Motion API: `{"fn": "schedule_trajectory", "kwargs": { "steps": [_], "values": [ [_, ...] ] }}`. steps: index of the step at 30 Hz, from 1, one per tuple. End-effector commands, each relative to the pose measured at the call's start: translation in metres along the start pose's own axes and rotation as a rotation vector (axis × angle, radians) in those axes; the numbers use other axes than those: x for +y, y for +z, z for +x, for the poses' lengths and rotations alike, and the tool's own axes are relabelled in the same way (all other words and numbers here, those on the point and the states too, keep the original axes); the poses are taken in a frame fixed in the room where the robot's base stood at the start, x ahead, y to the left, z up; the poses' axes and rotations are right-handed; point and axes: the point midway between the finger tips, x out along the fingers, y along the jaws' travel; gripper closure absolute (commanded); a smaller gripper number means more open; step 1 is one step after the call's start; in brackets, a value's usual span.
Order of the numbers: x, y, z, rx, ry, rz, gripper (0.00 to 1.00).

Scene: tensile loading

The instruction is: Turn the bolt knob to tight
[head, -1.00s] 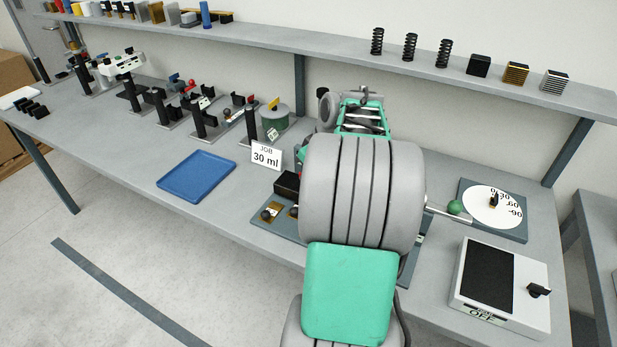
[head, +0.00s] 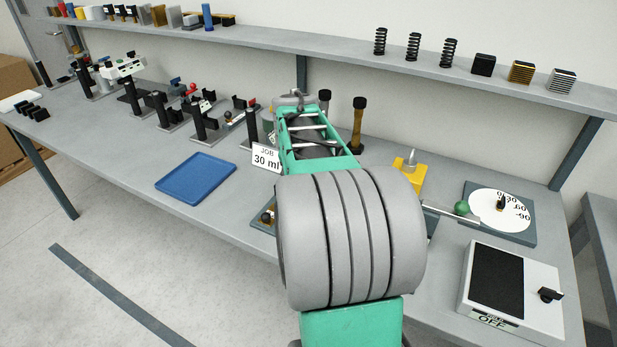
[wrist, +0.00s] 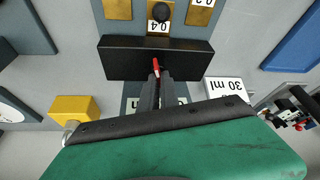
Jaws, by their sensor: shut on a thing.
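In the wrist view, my gripper (wrist: 158,85) is shut on a small narrow part with a red end (wrist: 155,65), which I take to be the bolt knob. Its lower part is hidden between the fingers. The fingertips are in front of a long black block (wrist: 120,58). A plate with lettering lies below the fingers, mostly covered, so I cannot read a tight mark. In the head view my arm hides the fingertips and the knob.
A yellow block (head: 405,182) with a metal tip stands right of my arm, with dark-topped posts (head: 358,125) behind. A blue tray (head: 195,176), a dial (head: 495,212) and an OFF-labelled box (head: 540,285) lie farther off.

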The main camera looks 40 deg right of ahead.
Motion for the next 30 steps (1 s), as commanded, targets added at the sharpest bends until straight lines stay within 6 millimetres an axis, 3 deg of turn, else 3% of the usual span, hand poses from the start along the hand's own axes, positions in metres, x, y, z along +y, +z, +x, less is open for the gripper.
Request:
{"fn": "schedule_trajectory", "kwargs": {
  "steps": [18,30],
  "values": [
    [-0.0047,-0.0011,-0.0009,-0.003,0.219,0.525,1.0],
    [-0.0048,-0.0015,0.0004,-0.002,0.311,0.745,1.0]
  ]
}}
